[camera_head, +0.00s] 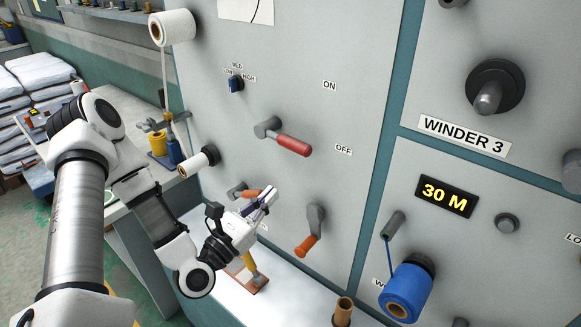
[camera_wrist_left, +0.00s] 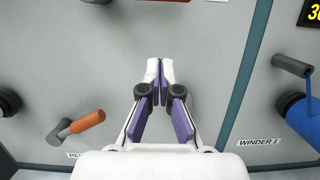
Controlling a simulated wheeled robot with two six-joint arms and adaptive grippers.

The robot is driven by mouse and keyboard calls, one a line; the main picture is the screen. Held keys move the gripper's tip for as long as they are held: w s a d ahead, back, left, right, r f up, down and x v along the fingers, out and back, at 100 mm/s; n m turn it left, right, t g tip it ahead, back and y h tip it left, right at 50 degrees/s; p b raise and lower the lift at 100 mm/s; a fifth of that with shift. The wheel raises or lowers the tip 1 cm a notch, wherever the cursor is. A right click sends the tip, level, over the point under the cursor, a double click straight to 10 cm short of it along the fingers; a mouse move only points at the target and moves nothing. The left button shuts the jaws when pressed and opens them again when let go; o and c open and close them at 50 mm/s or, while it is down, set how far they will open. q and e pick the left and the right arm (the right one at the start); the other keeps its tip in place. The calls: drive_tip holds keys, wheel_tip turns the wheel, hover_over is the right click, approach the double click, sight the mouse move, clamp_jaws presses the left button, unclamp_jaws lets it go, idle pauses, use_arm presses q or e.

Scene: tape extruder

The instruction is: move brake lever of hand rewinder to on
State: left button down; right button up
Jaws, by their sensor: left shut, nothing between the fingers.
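Which part is the hand rewinder's brake lever, I cannot tell for certain. A red-handled lever (camera_head: 292,145) on the grey panel lies between an ON label (camera_head: 329,86) and an OFF label (camera_head: 343,150); its handle points right and slightly down, toward OFF. An orange-handled lever (camera_head: 307,244) hangs below it. Another orange lever (camera_wrist_left: 85,122) sits left of my gripper in the wrist view, above a partly hidden label starting "RE" (camera_wrist_left: 73,155). My left gripper (camera_head: 268,196) is shut and empty in front of the panel, below the red lever. My right gripper is not in view.
A blue roll (camera_head: 407,288) sticks out at the lower right. White rolls (camera_head: 177,27) (camera_head: 195,163) stick out at the left edge. A stand with yellow and blue parts (camera_head: 160,142) is on the left bench.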

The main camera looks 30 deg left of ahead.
sight(282, 139)
use_arm(q)
drive_tip(key=w+d+r, duration=0.1)
drive_tip(key=w+r, duration=0.4)
drive_tip(key=w, duration=0.1)
drive_tip(key=shift+w+r+p, duration=0.3)
drive_tip(key=shift+w, duration=0.05)
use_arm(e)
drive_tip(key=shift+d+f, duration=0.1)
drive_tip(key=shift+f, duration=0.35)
use_arm(q)
drive_tip(key=shift+w, duration=0.15)
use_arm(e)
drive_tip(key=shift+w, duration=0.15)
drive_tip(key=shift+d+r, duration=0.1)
